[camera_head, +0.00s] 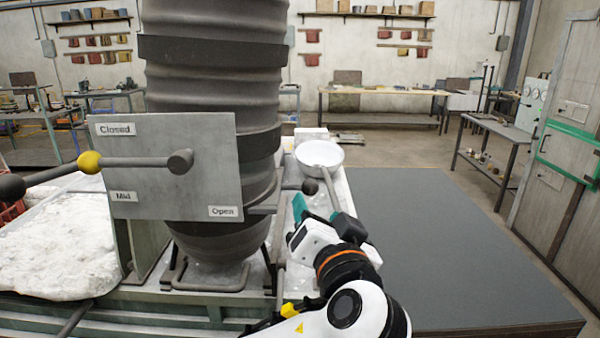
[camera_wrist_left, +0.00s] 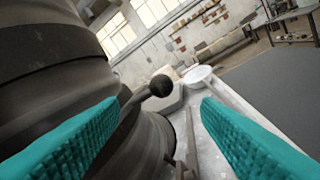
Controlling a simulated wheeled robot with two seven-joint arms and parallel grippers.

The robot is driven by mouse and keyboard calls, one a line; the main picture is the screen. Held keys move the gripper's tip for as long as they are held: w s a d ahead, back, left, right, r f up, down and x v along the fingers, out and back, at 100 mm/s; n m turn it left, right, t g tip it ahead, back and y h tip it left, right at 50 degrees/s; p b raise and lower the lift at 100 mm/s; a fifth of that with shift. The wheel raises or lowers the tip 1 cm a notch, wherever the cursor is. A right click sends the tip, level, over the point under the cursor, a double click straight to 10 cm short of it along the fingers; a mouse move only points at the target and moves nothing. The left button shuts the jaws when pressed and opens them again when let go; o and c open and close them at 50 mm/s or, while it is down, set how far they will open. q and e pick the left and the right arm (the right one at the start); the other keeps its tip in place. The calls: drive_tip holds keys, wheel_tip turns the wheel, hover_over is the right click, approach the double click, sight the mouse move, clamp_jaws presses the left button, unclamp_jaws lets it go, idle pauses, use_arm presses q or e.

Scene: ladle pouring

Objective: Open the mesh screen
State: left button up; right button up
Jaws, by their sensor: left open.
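My left gripper (camera_head: 317,208) is open and empty, with teal finger pads, to the right of the ribbed dark column (camera_head: 215,80). A short grey rod with a dark ball knob (camera_head: 310,187) sticks out from the column's right side, just beyond the fingertips. In the left wrist view the knob (camera_wrist_left: 161,86) shows ahead, between the two spread fingers, and I see no contact. A grey plate (camera_head: 205,150) marked Closed, Mid and Open stands before the column, with a bar carrying a yellow ball (camera_head: 90,162). I cannot make out a mesh screen. My right gripper is not in view.
A white bowl (camera_head: 320,155) stands behind the knob on a pale, dusty surface. A white powdery slab (camera_head: 55,240) lies at left. The dark grey platform (camera_head: 440,240) at right is bare. Workbenches (camera_head: 385,92) stand along the back wall.

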sight(308, 189)
use_arm(q)
drive_tip(key=w+p, duration=0.2)
drive_tip(key=w+r+p, duration=0.1)
drive_tip(key=shift+w+a+r, duration=0.1)
drive_tip(key=shift+w+a, duration=0.2)
drive_tip(key=shift+a, duration=0.1)
drive_tip(key=w+p, duration=0.1)
drive_tip(key=w, duration=0.1)
drive_tip(key=w+a+p, duration=0.1)
drive_tip(key=w, duration=0.1)
drive_tip(key=w+p, duration=0.1)
drive_tip(key=w, duration=0.1)
drive_tip(key=shift+w+a+f, duration=0.1)
drive_tip(key=shift+a+f, duration=0.05)
drive_tip(key=shift+f, duration=0.15)
drive_tip(key=shift+w+f+p, duration=0.1)
drive_tip(key=shift+w+p, duration=0.3)
drive_tip(key=shift+c, duration=1)
drive_tip(key=shift+f, duration=0.1)
drive_tip(key=c, duration=0.9)
drive_tip(key=shift+f, duration=0.1)
clamp_jaws()
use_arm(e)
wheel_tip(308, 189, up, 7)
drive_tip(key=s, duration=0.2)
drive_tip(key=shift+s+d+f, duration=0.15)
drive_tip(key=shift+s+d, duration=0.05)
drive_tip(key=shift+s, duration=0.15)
